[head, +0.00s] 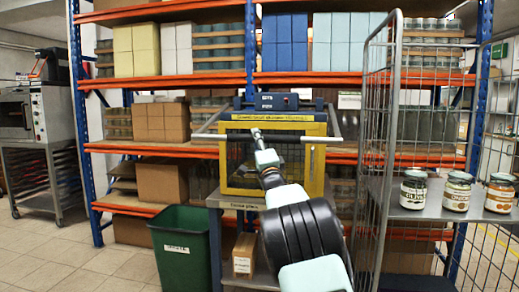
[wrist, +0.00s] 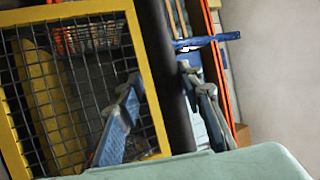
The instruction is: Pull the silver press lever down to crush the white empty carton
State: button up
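The press is a yellow-framed mesh cage (head: 229,180) on a grey stand, and its mesh door (wrist: 75,75) fills the left of the wrist view. A silver lever bar (head: 207,136) runs across the upper front of the press and sticks out on both sides. My gripper (head: 256,134) is in front of the top of the press, close to the bar; I cannot tell whether it touches it. In the wrist view my gripper (wrist: 158,74) has its fingers apart, with a dark upright part of the scene behind the gap. I cannot make out the white carton.
A wire cage trolley (head: 395,211) with several jars stands close on the right. Shelves (head: 165,80) of boxes are behind. Floor at the left is clear.

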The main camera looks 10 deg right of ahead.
jog(key=v, duration=1.1)
jog(key=shift+s+f, duration=0.25)
jog(key=shift+s, duration=0.1)
jog(key=shift+r, duration=0.1)
